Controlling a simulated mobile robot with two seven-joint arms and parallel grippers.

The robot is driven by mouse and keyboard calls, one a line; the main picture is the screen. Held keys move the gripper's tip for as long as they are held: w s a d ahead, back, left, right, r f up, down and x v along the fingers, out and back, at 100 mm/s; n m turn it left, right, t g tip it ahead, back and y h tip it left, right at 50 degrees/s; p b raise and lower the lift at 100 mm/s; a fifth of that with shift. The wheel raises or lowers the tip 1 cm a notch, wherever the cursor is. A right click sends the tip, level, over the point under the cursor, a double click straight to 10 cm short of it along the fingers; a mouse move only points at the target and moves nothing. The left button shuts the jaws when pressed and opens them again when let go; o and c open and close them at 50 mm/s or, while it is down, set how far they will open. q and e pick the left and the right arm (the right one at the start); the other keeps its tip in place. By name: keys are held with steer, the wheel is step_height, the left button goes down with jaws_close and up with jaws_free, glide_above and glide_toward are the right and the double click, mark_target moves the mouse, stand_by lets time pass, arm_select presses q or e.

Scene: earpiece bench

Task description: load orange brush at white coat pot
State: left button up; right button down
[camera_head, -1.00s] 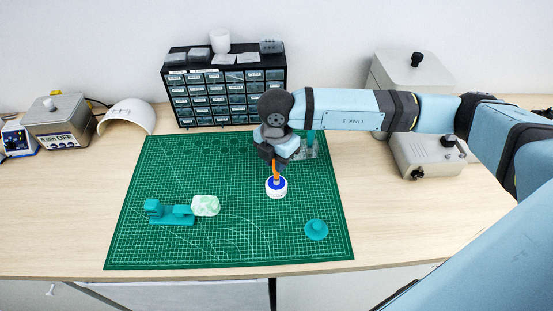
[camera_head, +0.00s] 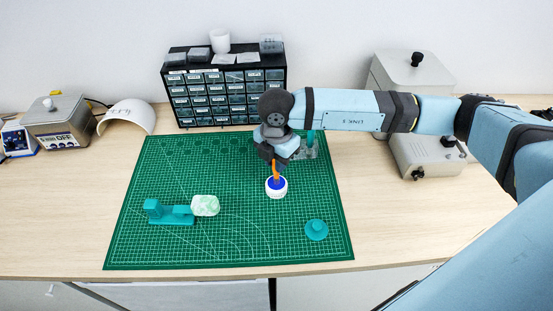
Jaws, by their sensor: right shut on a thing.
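My right gripper (camera_head: 277,157) is shut on the orange brush (camera_head: 276,169), which it holds upright. The brush points down into the white coat pot (camera_head: 276,193), a small round white pot with a blue top area, on the green cutting mat (camera_head: 260,240). The brush's lower end meets the blue area, and its tip is hidden there. The gripper's fingers are partly hidden under the dark wrist. My left gripper is not in view.
A teal stand (camera_head: 170,213) with a pale green-white piece (camera_head: 205,205) sits on the mat's left. A teal knobbed piece (camera_head: 316,230) lies front right. A clear rack (camera_head: 309,147) stands behind the gripper. A drawer cabinet (camera_head: 226,95) stands at the back.

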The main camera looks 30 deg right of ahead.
steer(key=shift+r+p, duration=1.95)
steer(key=shift+r, duration=1.6)
steer(key=shift+f, duration=0.1)
